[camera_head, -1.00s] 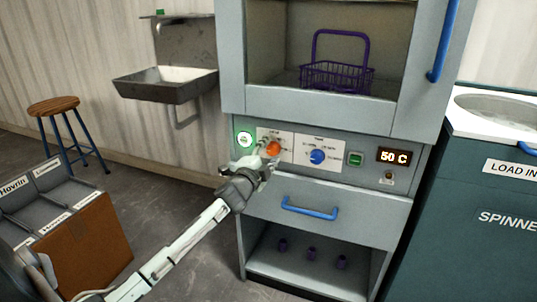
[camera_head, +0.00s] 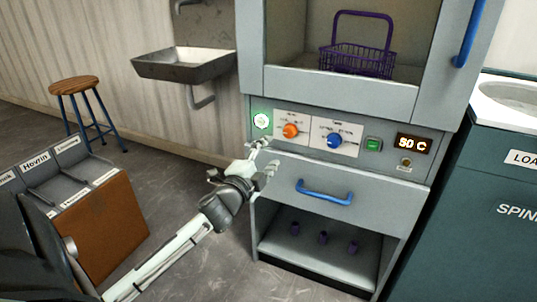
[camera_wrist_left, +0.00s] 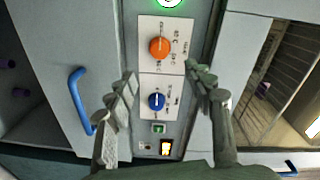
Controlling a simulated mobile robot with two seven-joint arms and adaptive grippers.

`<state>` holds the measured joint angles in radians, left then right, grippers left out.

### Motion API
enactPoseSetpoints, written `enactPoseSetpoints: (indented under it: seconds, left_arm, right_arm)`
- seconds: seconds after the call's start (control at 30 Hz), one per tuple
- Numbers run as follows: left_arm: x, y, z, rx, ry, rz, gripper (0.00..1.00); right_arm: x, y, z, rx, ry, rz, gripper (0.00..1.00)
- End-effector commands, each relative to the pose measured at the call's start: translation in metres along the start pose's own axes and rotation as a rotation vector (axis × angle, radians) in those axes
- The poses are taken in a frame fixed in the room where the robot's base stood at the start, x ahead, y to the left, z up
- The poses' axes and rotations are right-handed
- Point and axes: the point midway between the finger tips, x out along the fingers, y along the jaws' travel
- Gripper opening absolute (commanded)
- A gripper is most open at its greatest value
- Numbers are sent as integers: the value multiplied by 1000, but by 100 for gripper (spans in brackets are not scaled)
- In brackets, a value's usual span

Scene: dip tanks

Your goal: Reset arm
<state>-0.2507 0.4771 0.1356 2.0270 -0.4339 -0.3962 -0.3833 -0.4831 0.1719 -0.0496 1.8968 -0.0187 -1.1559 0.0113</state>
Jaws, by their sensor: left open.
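My left gripper (camera_head: 262,165) is open and empty. In the head view it is in front of the grey cabinet, just below and left of the orange knob (camera_head: 290,131). In the left wrist view the two fingers of my left gripper (camera_wrist_left: 160,85) stand apart, with the orange knob (camera_wrist_left: 160,47) and the blue knob (camera_wrist_left: 156,101) showing between them at a distance. The blue knob also shows in the head view (camera_head: 334,141). The green lit button (camera_head: 262,121) glows left of the orange knob. My right gripper is not in view.
A drawer with a blue handle (camera_head: 325,192) is below the panel. A purple basket (camera_head: 358,60) sits in the cabinet opening. A display (camera_head: 413,144) reads 50 C. A sink (camera_head: 185,64), a stool (camera_head: 75,87), a labelled bin (camera_head: 100,225) and a spinner (camera_head: 470,190) stand around.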

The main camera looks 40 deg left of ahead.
Motion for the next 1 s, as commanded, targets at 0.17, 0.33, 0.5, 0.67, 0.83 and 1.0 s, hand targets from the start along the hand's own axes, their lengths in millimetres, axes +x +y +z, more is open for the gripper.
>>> enactPoseSetpoints:
  seconds: [0.17,0.33,0.5,0.67,0.83,1.0]
  left_arm:
    - [0,0,0,0,0,0,53]
    - [0,0,0,-1,0,0,53]
    - [-4,20,7,-47,-35,44,53]
    - [-30,101,31,-227,-186,221,53]
    - [-94,215,48,-459,-427,475,53]
    - [-177,306,45,-636,-665,706,53]
  right_arm:
    - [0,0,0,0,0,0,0]
    - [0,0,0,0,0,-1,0]
    - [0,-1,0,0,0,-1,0]
    - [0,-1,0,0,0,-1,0]
    - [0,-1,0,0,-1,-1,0]
    - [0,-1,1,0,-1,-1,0]
